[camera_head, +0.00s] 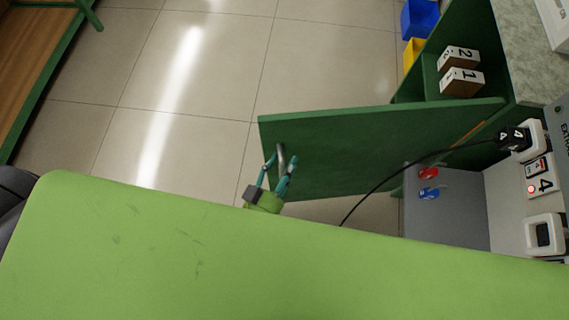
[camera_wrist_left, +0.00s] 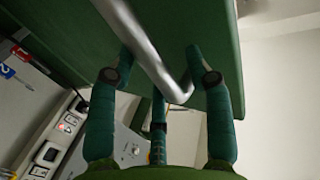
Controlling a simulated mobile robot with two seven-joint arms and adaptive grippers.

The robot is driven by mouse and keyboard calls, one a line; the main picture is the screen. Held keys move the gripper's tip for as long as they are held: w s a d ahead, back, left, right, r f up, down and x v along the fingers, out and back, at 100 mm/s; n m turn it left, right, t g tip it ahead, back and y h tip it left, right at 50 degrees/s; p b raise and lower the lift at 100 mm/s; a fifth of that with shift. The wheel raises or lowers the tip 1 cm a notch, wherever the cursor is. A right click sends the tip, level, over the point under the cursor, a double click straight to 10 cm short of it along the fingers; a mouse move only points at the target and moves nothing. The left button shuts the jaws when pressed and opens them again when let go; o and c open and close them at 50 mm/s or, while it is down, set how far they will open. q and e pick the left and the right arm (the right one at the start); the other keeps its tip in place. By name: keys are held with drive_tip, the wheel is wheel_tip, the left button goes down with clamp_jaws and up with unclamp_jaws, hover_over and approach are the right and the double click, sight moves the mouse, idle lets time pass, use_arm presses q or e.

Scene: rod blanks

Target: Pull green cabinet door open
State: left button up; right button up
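The green cabinet door (camera_head: 370,145) stands swung out from the green cabinet (camera_head: 478,135), with the inside of the cabinet showing to its right. Its metal bar handle (camera_head: 281,156) is near the door's free edge. My left gripper (camera_head: 279,163) is at the handle, with its teal fingers on either side of the bar. In the left wrist view the handle (camera_wrist_left: 150,58) runs between the fingers, and there are gaps between the bar and the fingertips. The door (camera_wrist_left: 220,50) also shows behind the fingertips there. My right gripper is not in view.
Numbered blocks (camera_head: 461,80) sit on a green shelf. The tiled floor (camera_head: 200,90) beyond the door is clear.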

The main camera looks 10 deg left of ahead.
use_arm(q)
drive_tip(key=v, duration=1.2)
idle(0.4)
